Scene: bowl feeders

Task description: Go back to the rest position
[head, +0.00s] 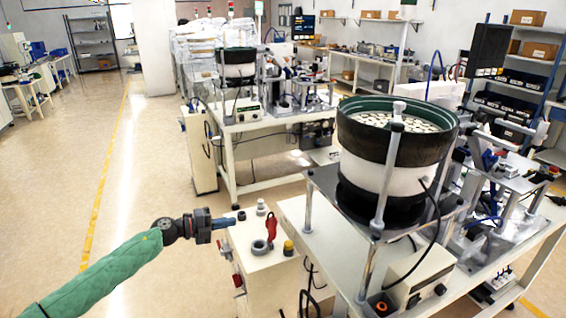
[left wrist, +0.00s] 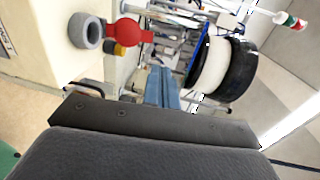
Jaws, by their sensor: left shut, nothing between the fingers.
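My left gripper (head: 229,221) is at the end of the green-sleeved arm coming in from the left. It is shut and empty, level with the top of a white cabinet (head: 262,280), at that cabinet's left edge. In the left wrist view the closed bluish fingers (left wrist: 163,88) show with nothing between them. My right gripper is in neither view.
On the cabinet are a red part (head: 271,227), a grey ring (head: 260,247) and a yellow-black knob (head: 288,248), close to my gripper. A large bowl feeder (head: 385,160) stands on the table at right. The floor at left is clear.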

